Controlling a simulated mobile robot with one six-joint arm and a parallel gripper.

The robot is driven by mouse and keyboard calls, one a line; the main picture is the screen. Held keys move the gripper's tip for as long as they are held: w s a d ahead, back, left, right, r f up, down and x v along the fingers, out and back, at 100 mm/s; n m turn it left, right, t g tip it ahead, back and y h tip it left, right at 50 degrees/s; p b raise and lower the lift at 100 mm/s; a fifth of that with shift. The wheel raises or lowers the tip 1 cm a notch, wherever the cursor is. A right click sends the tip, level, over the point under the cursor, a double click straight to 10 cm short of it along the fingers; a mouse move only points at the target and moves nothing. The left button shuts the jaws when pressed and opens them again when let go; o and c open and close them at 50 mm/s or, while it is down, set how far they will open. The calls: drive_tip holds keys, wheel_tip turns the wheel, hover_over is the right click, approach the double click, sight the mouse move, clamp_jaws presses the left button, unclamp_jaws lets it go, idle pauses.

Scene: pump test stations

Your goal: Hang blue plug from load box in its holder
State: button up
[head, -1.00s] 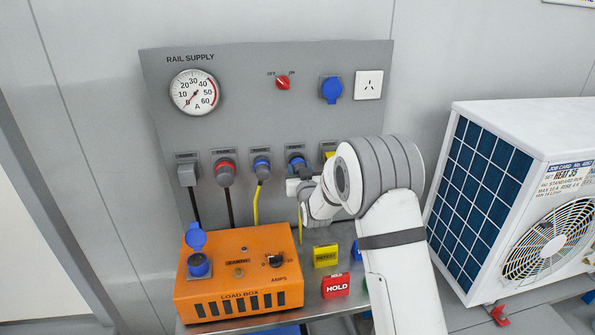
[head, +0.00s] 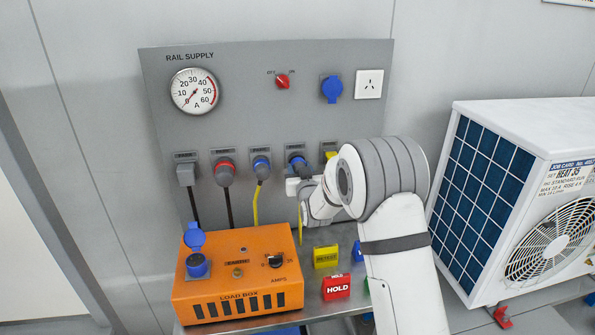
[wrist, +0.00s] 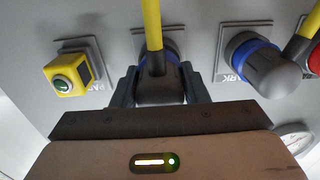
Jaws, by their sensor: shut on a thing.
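The blue plug (head: 297,164) is dark grey with a blue ring and a yellow cable. It sits at the fourth holder from the left on the grey panel. In the wrist view the plug (wrist: 158,90) is between my fingers, its blue ring up against the holder plate (wrist: 178,42). My gripper (wrist: 158,88) is shut on it; in the head view my gripper (head: 302,186) is partly hidden by my arm. How deep the plug sits is hard to see. The orange load box (head: 238,278) stands at lower left, its blue socket (head: 197,266) empty with the lid up.
A second blue plug (head: 261,166) with a yellow cable hangs just left. A red plug (head: 224,172) and a grey plug (head: 187,174) hang further left. A yellow piece (wrist: 70,76) is close by. Yellow and red HOLD (head: 336,287) blocks stand on the bench.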

drive_tip(key=shift+w+a+b, duration=0.15)
drive_tip(key=shift+w+b, duration=0.2)
drive_tip(key=shift+w, duration=0.2)
drive_tip(key=o, duration=1.4)
drive_tip(key=shift+s+f+b, duration=0.1)
drive_tip(key=shift+s+b, duration=0.2)
drive_tip(key=shift+s, duration=0.2)
drive_tip(key=b+v, duration=0.2)
drive_tip(key=v, duration=0.5)
drive_tip(key=shift+w, duration=0.1)
